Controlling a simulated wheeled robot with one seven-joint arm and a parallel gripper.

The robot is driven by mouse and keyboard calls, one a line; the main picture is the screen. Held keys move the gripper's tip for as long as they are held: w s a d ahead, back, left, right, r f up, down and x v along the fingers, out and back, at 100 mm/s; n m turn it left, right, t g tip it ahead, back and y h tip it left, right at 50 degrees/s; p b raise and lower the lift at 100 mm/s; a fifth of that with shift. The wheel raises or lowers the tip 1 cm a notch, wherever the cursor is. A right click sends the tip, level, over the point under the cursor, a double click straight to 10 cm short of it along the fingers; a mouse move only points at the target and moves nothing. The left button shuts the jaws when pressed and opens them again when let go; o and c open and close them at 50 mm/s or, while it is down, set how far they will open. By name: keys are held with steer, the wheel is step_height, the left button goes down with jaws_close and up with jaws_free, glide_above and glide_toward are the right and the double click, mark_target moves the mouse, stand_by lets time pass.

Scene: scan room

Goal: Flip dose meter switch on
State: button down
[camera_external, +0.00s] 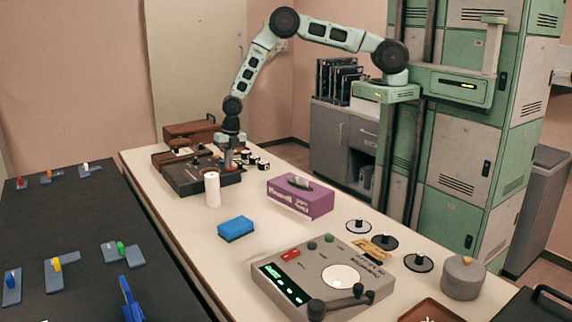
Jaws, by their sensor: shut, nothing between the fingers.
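My gripper (229,161) points down at the far end of the white table, over the right part of a dark flat box-shaped device (187,184). It is shut with nothing in it. I cannot tell whether its tips touch the device. Small pale and red parts show on the device's top near the gripper, but a switch and its position are too small to make out. A grey console (322,279) with a green-lit display, coloured buttons and a round white disc stands at the near end. No label clearly tells which device is the dose meter.
A white cylinder (212,190) stands close in front of the dark device. Small black-and-white pieces (256,163) lie right of it. A purple box (300,196) and a blue sponge-like block (236,229) are mid-table. A brown case (190,131) is behind.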

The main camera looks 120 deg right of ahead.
steer(key=shift+w+f+g+b, duration=0.25)
steer(key=shift+f+b, duration=0.25)
steer(key=shift+b, duration=0.35)
steer(key=shift+s+r, duration=0.15)
steer(key=shift+r, duration=0.1)
steer(key=shift+s+p, duration=0.1)
steer(key=shift+p, duration=0.2)
